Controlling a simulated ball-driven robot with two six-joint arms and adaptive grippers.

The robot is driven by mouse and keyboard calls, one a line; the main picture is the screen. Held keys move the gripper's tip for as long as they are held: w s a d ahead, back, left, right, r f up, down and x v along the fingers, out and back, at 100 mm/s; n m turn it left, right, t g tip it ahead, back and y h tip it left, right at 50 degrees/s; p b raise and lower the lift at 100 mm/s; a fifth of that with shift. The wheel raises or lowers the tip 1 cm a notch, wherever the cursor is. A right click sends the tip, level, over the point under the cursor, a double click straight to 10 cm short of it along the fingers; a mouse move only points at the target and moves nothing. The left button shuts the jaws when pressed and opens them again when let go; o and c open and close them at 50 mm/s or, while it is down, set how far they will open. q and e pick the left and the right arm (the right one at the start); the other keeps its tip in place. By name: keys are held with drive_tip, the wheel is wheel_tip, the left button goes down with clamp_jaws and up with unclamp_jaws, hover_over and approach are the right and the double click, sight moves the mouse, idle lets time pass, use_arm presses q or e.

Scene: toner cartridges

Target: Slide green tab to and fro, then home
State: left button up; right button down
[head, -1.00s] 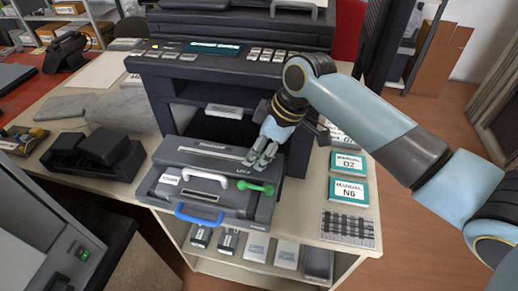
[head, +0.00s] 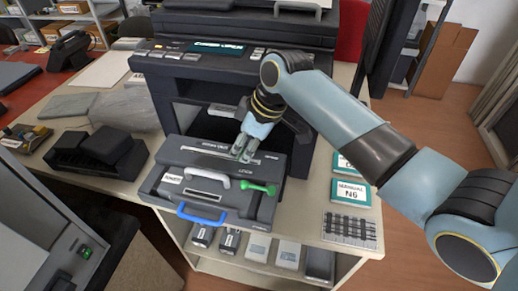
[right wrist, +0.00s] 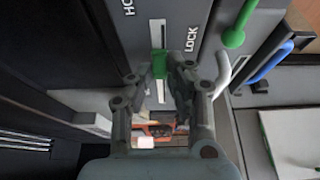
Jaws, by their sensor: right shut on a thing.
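The green tab (right wrist: 159,63) sits in a pale slot on the grey toner cartridge (head: 232,206), which lies at the front of the printer. In the right wrist view, slot shows on both sides of the tab, beside the word LOCK and another word partly cut off. My right gripper (head: 242,154) is low over the cartridge's top, right of its middle. In the right wrist view its fingers (right wrist: 159,78) are shut on the green tab from both sides. In the head view the fingers hide the tab. My left gripper is not in view.
The cartridge carries a white handle (head: 207,177), a green handle (head: 257,187) and a blue handle (head: 201,213) near the gripper. The dark printer (head: 195,66) rises behind. Manual cards (head: 351,191) lie at right, and a black block (head: 106,145) at left.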

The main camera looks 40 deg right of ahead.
drive_tip(key=w+a, duration=0.2)
drive_tip(key=w, duration=0.1)
drive_tip(key=w+a+b, duration=0.1)
drive_tip(key=w+a, duration=0.5)
drive_tip(key=shift+w+a, duration=0.1)
drive_tip(key=shift+w, duration=0.2)
drive_tip(key=shift+w+a+r, duration=0.1)
drive_tip(key=shift+w+a, duration=0.05)
drive_tip(key=shift+w, duration=0.05)
drive_tip(key=c, duration=1.3)
unclamp_jaws()
drive_tip(key=shift+w+a, duration=0.15)
drive_tip(key=v, duration=1.2)
